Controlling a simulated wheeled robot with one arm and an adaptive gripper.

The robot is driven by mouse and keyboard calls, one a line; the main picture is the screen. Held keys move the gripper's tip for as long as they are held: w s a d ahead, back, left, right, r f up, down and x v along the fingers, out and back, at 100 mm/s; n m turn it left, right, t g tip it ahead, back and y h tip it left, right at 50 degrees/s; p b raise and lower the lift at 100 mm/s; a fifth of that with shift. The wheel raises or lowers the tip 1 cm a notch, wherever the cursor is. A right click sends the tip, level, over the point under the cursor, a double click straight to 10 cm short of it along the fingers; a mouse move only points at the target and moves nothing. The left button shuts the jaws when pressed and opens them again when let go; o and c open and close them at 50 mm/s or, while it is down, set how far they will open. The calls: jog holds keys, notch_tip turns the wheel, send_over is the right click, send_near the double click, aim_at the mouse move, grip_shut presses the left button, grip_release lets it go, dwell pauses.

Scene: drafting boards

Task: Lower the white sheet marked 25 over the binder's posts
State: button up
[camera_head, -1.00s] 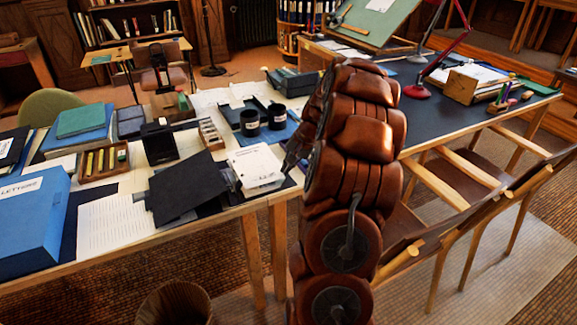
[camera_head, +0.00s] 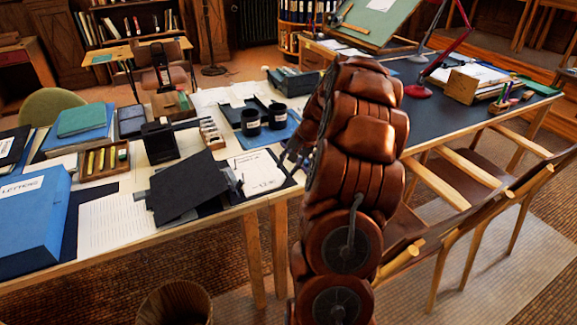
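A white sheet (camera_head: 252,166) with small dark print lies at the table's front right; the print is too small to read as 25. It lies at the right side of the black binder (camera_head: 190,188), whose dark cover rests tilted to the left. Small grey metal parts (camera_head: 234,180) show between cover and sheet, but I cannot make out separate posts or whether the sheet is around them. My gripper (camera_head: 293,155) is just right of the sheet, partly hidden by my own arm. I cannot see its fingertips clearly or anything held in it.
Two dark cups (camera_head: 250,122) stand behind the sheet on a blue mat. A black desk device (camera_head: 160,142), a compartment box (camera_head: 211,133) and a wooden tray (camera_head: 104,160) stand near the binder. A blue box (camera_head: 32,225) is at left. Wooden chairs (camera_head: 470,200) stand at right.

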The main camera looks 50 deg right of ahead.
jog(key=v, duration=1.1)
jog(key=shift+r, duration=0.25)
jog(key=shift+s, duration=0.1)
jog(key=s+a+r+n+g+p, duration=0.1)
jog(key=a+r+n+p, duration=0.1)
jog(key=a, duration=0.7)
jog(key=s+a+r+n+g+p, duration=0.1)
jog(key=a+r+n+p, duration=0.1)
jog(key=a, duration=0.7)
jog(key=s+a+r+n+g+p, duration=0.1)
jog(key=s+a+r+n, duration=0.15)
jog(key=a, duration=0.65)
jog(key=s+a+n+g+p, duration=0.1)
jog(key=s+a+n+p, duration=0.1)
jog(key=s+a, duration=0.2)
jog(key=s+a+n+g+h+p, duration=0.1)
jog(key=s+a, duration=0.3)
jog(key=s, duration=0.6)
jog(key=s+a+n+g+h+p, duration=0.1)
jog(key=s+a+n+p, duration=0.2)
jog(key=s, duration=0.4)
jog(key=shift+a+r, duration=0.2)
jog(key=shift+a, duration=0.3)
jog(key=shift+d, duration=0.1)
